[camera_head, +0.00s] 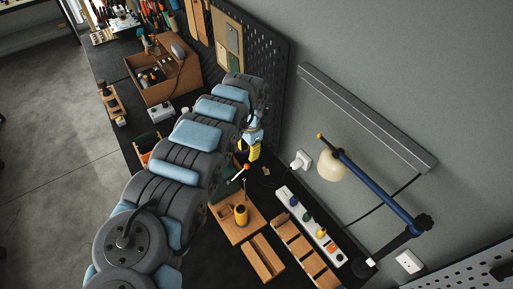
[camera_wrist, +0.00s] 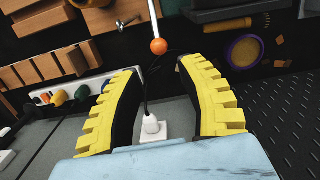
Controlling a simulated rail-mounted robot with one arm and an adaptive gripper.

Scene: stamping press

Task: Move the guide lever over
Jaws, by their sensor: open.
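The guide lever is a thin metal rod with an orange ball knob (camera_head: 247,166). It stands by the wooden press base (camera_head: 228,228), which bears a yellow cylinder (camera_head: 240,215) and a dark green arm. In the wrist view the ball (camera_wrist: 158,46) is between and just beyond the fingertips, with its rod running to the top edge. My gripper (camera_wrist: 157,66) is open, with yellow ribbed fingers to either side of the ball and a gap on both sides. In the head view my gripper (camera_head: 254,147) is just above the knob, partly behind my arm. The rod's lower end is hard to see.
A power strip (camera_head: 311,226) and a wooden block holder (camera_head: 305,252) lie to the right. A lamp (camera_head: 370,185) leans from the wall side. A white plug (camera_wrist: 152,128) sits in a wall socket. A wooden organizer (camera_head: 165,75) stands at the back.

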